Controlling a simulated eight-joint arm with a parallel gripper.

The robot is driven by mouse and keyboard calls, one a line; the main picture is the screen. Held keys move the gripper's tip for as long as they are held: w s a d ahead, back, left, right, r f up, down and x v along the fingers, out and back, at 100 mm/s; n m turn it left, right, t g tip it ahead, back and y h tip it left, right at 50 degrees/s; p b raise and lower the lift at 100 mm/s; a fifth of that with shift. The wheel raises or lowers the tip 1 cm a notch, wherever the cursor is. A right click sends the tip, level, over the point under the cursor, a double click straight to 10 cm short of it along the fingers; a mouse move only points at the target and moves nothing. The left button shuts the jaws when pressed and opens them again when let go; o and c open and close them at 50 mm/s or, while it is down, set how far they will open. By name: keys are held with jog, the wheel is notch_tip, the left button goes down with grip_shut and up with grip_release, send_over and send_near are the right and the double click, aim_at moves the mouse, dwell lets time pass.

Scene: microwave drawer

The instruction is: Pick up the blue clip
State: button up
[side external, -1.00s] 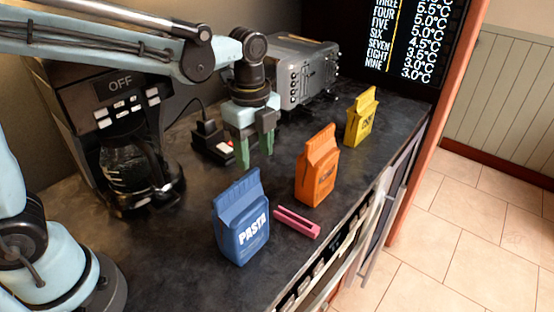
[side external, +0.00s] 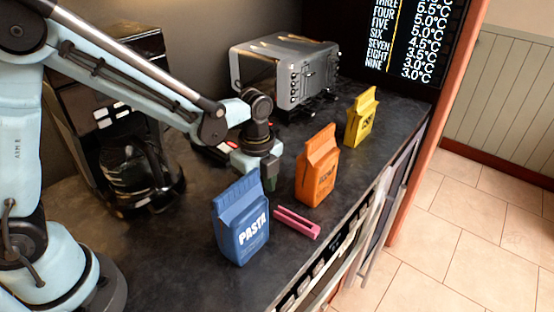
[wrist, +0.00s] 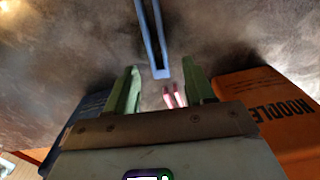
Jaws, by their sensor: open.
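The blue clip (wrist: 152,40) is a long, narrow, two-pronged piece in the wrist view. It lies on the dark counter near the top middle, its near end just beyond and between my fingertips. I do not see it in the side view. My gripper (wrist: 160,82) is open, with green fingers and nothing held. In the side view my gripper (side external: 268,184) points down low over the counter, behind the gap between the blue pasta bag and the orange bag. Its exact height above the clip is hard to tell.
The blue pasta bag (side external: 241,222) stands left of my gripper and the orange noodle bag (side external: 317,170) right. A pink clip (side external: 297,222) lies near the front edge; it also shows between my fingers in the wrist view (wrist: 175,97). A yellow bag (side external: 361,118), toaster oven (side external: 275,72) and coffee maker (side external: 135,165) stand farther off.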

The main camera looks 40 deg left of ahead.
jog(key=shift+f, duration=0.95)
grip_shut()
jog(key=shift+r, duration=0.15)
jog(key=s+a+r+n, duration=0.2)
jog(key=a+r+n, duration=0.2)
jog(key=r+n, duration=0.55)
jog(key=s+a+r+n, duration=0.2)
jog(key=a+r+n, duration=0.2)
jog(key=r+n, duration=0.5)
jog(key=s+d+r+n, duration=0.1)
jog(key=d+r, duration=0.4)
jog(key=d, duration=0.8)
jog(key=shift+r, duration=0.2)
